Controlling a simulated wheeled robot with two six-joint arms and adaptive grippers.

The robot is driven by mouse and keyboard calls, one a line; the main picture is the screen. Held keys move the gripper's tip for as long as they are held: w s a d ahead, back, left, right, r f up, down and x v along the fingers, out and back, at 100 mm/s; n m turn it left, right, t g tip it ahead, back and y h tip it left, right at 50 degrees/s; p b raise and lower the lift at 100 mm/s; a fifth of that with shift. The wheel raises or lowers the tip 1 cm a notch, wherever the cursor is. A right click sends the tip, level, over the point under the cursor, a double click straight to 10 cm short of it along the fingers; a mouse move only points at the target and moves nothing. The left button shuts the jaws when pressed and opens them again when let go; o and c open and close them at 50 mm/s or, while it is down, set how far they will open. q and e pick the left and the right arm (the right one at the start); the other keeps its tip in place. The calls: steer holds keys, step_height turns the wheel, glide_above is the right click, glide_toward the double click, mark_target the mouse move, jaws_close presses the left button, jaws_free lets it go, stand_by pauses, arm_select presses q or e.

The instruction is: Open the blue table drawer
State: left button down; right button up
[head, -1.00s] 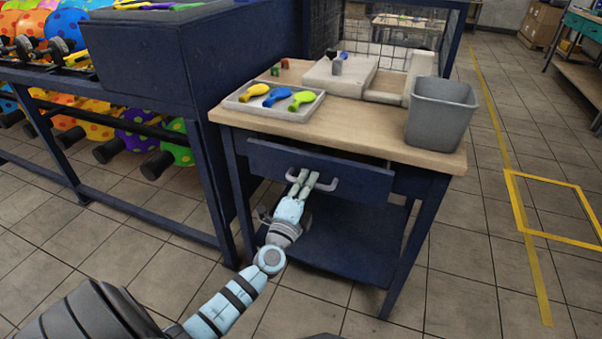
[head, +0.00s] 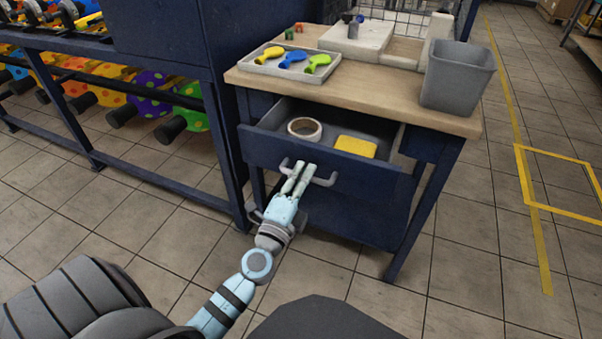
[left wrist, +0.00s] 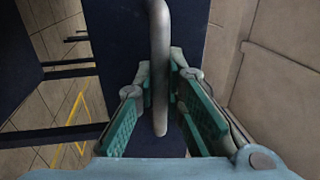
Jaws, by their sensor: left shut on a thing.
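The blue table drawer (head: 270,152) stands pulled out from under the wooden tabletop (head: 400,110) in the head view. A tape roll (head: 304,129) and a yellow block (head: 355,147) lie inside it. My left gripper (head: 298,178) is shut on the grey drawer handle (head: 324,180) at the drawer's front. In the left wrist view the handle bar (left wrist: 159,60) runs between the two green finger pads of my left gripper (left wrist: 165,105). My right gripper is not in view.
A tray (head: 335,68) with several balloons and a grey bin (head: 458,77) stand on the tabletop. A dark blue rack (head: 75,115) with colourful balloons is at the left. The floor at the right is clear.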

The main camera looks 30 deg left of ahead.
arm_select(q)
steer(key=c, duration=1.7)
jaws_free()
steer(key=shift+o, duration=0.2)
steer(key=shift+s, duration=0.1)
steer(key=v, duration=1.1)
steer(key=shift+s, duration=0.4)
steer(key=shift+d+f, duration=0.1)
